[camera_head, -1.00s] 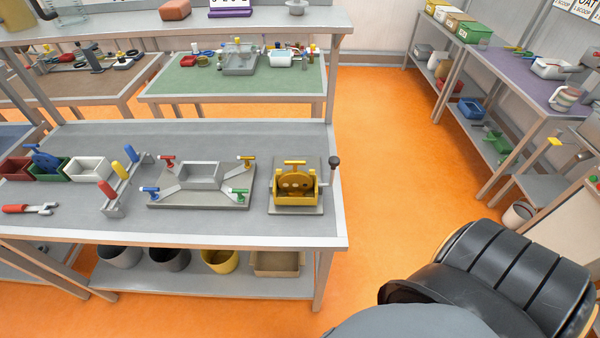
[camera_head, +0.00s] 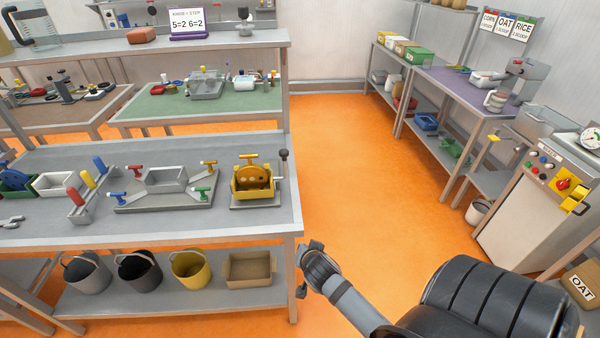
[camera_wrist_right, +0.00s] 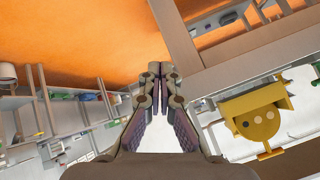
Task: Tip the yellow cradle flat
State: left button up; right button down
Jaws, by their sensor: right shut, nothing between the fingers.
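The yellow cradle (camera_head: 252,183) is at the right end of the grey workbench in the head view. It is box-shaped, with a yellow disc with dark holes and a T-handle, and stands on a grey base plate. I cannot tell its exact tilt. A lever with a black knob (camera_head: 284,155) rises at its right side. The cradle also shows in the right wrist view (camera_wrist_right: 262,128), right of my fingers and apart from them. My right gripper (camera_wrist_right: 161,72) is shut and empty, beyond the bench's right edge. My left gripper is not in view.
Left of the cradle is a grey fixture (camera_head: 166,181) with coloured-handled clamps. Buckets and a tan bin (camera_head: 250,269) stand on the shelf below. The bench's right leg and edge are near my right arm. Orange floor (camera_head: 345,170) is clear to the right.

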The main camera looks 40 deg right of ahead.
aim_at(285, 154)
jog(key=shift+w+r+m+t+h, duration=1.4)
jog(key=shift+r+m+t, duration=3.25)
jog(key=shift+r, duration=7.05)
jog(key=w+d+m+g+p, duration=0.1)
jog(key=w, duration=0.3)
jog(key=w+d+f+g+p, duration=0.1)
jog(key=w+d, duration=0.1)
jog(key=w, duration=0.1)
jog(key=w+d+m+g+p, duration=0.1)
jog(key=w+d, duration=0.1)
jog(key=w, duration=0.2)
jog(key=shift+w+d+f+m, duration=0.1)
jog(key=shift+w+f+m, duration=0.2)
jog(key=shift+m, duration=0.05)
jog(key=shift+w+d+f+y+p, duration=0.25)
jog(key=shift+w+y+p, duration=0.1)
jog(key=shift+w, duration=0.2)
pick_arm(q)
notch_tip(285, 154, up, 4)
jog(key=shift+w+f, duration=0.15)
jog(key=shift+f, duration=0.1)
